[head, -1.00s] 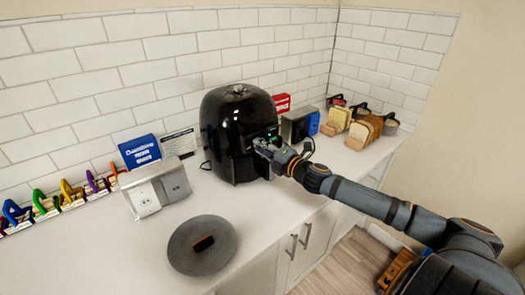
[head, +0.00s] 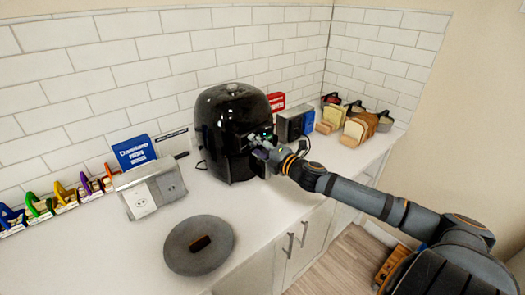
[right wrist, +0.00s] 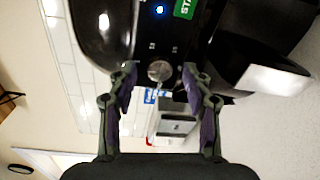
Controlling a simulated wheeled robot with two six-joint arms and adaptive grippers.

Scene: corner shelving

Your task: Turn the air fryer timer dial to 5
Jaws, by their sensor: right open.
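The black air fryer (head: 222,128) stands upright on the white counter against the tiled wall. My right gripper (head: 260,146) is at its front face, on the right side in the head view. In the right wrist view, a round silver timer dial (right wrist: 159,70) is on the black front panel, with small marks around it too blurred to read. My right gripper (right wrist: 160,82) is open, its two fingers on either side of the dial. I cannot tell whether they touch it. In the head view the gripper hides the dial. My left gripper is not in view.
A grey outlet box (head: 152,188), a blue box (head: 134,152) and a round dark plate (head: 199,252) are on the counter to the left. Behind my right arm are a toaster (head: 293,123) and bread (head: 358,129). In the wrist view, a green start label (right wrist: 185,8) sits beside a blue light.

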